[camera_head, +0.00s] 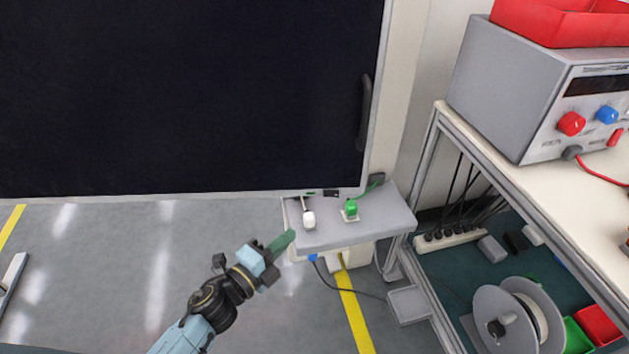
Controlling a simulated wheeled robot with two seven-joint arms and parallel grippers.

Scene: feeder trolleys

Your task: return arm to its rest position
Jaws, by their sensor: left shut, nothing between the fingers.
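My left arm comes in from the bottom left. Its gripper (283,241) points up and right, with green fingers that are shut and empty. The fingertips are just left of the front edge of a small grey shelf (370,228), and I cannot tell how far apart they are in depth. On the shelf are a white-knobbed lever (309,219) and a green knob or button (351,208). My right arm and gripper are not in view.
A large dark panel with a handle (365,112) fills the upper left. A workbench (480,150) on the right bears a grey power supply (510,85) and a red bin (565,22). A cable reel (515,315) sits below. Open floor lies left.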

